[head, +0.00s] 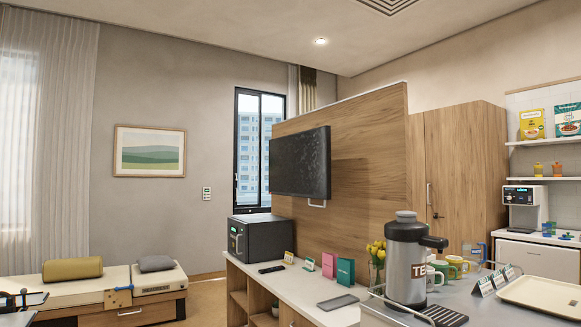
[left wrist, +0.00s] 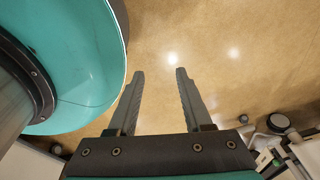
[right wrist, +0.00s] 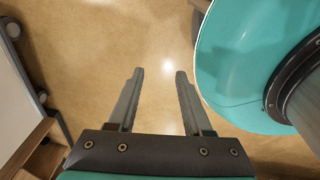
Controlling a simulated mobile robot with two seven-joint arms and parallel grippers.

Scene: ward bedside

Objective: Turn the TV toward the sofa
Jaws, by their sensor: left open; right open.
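The TV (head: 300,163) is a dark flat screen on a wooden partition panel (head: 375,130), seen at an angle in the head view. A small pale handle (head: 317,204) shows just under its lower edge. The likely sofa is a low cream daybed (head: 90,286) at the lower left, with a yellow bolster (head: 72,268) and a grey cushion (head: 156,263). My left gripper (left wrist: 160,70) is open and empty above the tan floor in the left wrist view. My right gripper (right wrist: 159,70) is also open and empty above the floor. Neither gripper is near the TV.
Below the TV runs a white-topped counter (head: 300,283) with a black microwave-like box (head: 262,240), a remote (head: 272,269) and small cards. At the front right a grey surface holds a large flask (head: 408,262), mugs and a tray (head: 543,295). Wheels stand near the right gripper's left.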

